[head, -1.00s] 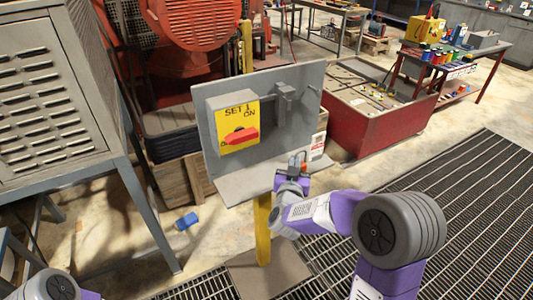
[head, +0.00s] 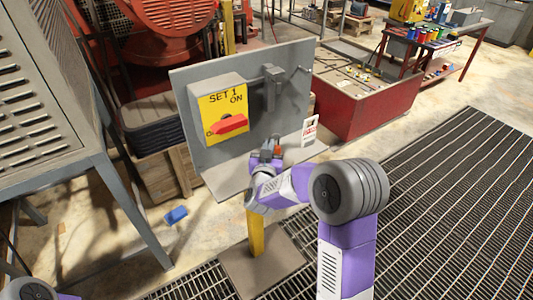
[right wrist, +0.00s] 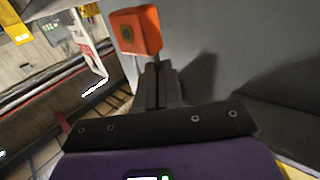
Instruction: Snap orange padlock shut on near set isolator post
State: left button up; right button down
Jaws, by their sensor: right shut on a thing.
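The near isolator stands on a grey panel (head: 190,160) on a yellow post (head: 256,235). Its yellow SET 1 plate (head: 212,104) carries a red handle (head: 228,125), turned roughly level. My right gripper (head: 268,152) is in front of the panel's lower part, below and right of the handle. The orange padlock (head: 278,149) is at its tips. In the right wrist view, the padlock (right wrist: 136,30) sits just beyond my closed fingers (right wrist: 155,85), its round keyhole visible. Its shackle is not clear. My left gripper is out of view.
A white and red tag (head: 310,130) shows right of the padlock, also in the right wrist view (right wrist: 88,45). A grey bracket (head: 272,85) juts from the panel. Floor grating (head: 440,200) is clear.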

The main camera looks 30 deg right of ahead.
jog(key=shift+w+f, duration=0.15)
jog(key=shift+f, duration=0.45)
jog(key=shift+r, duration=0.15)
jog(key=shift+f+b, duration=0.3)
jog(key=shift+b, duration=0.05)
jog(key=c, duration=1.3)
grip_release()
jog(key=shift+r, duration=0.1)
jog(key=shift+a+p, duration=0.15)
jog(key=shift+p, duration=0.25)
jog(key=v, duration=0.7)
jog(key=shift+f+p, duration=0.35)
